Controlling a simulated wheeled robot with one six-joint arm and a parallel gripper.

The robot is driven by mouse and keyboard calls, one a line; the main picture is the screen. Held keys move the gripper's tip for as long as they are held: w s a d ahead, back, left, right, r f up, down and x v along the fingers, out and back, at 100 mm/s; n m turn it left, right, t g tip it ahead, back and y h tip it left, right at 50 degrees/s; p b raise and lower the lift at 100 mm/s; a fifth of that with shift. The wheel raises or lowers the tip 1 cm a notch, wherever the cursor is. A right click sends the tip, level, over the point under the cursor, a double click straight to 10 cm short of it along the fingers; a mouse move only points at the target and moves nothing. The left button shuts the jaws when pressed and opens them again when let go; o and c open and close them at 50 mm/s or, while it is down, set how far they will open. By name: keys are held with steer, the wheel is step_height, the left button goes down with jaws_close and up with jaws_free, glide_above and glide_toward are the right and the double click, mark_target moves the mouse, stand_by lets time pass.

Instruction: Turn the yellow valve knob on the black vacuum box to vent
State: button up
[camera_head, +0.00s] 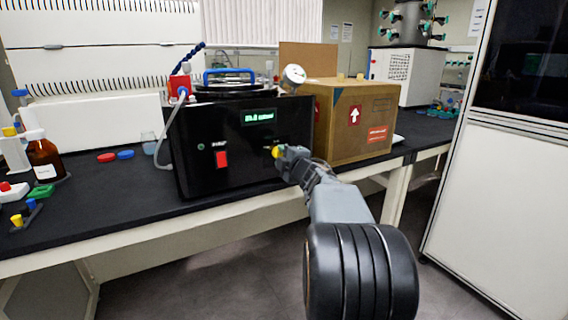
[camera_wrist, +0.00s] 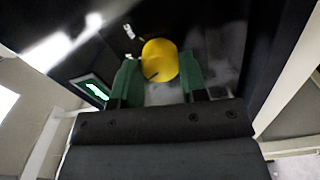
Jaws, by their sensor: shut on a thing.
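The black vacuum box (camera_head: 225,150) stands on the dark bench, with a lit green display and a red switch on its front. The yellow valve knob (camera_head: 276,152) is at the lower right of that front. My gripper (camera_head: 281,152) reaches the knob from the right. In the wrist view its green fingers (camera_wrist: 158,80) stand on either side of the knob and are shut on it. The finger contact points are partly hidden.
A cardboard box (camera_head: 345,120) stands close to the right of the vacuum box. A white cabinet (camera_head: 500,190) stands at right. The bench front edge runs below my arm.

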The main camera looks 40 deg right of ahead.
steer(key=shift+n+b, duration=1.9)
steer(key=shift+n, duration=1.6)
steer(key=o, duration=0.9)
steer(key=s+p, duration=0.1)
steer(key=s, duration=0.3)
steer(key=s+a, duration=0.1)
steer(key=s, duration=0.4)
steer(key=s+a+p, duration=0.1)
steer(key=s, duration=0.3)
steer(key=shift+s+p, duration=0.3)
steer(key=shift+s, duration=0.05)
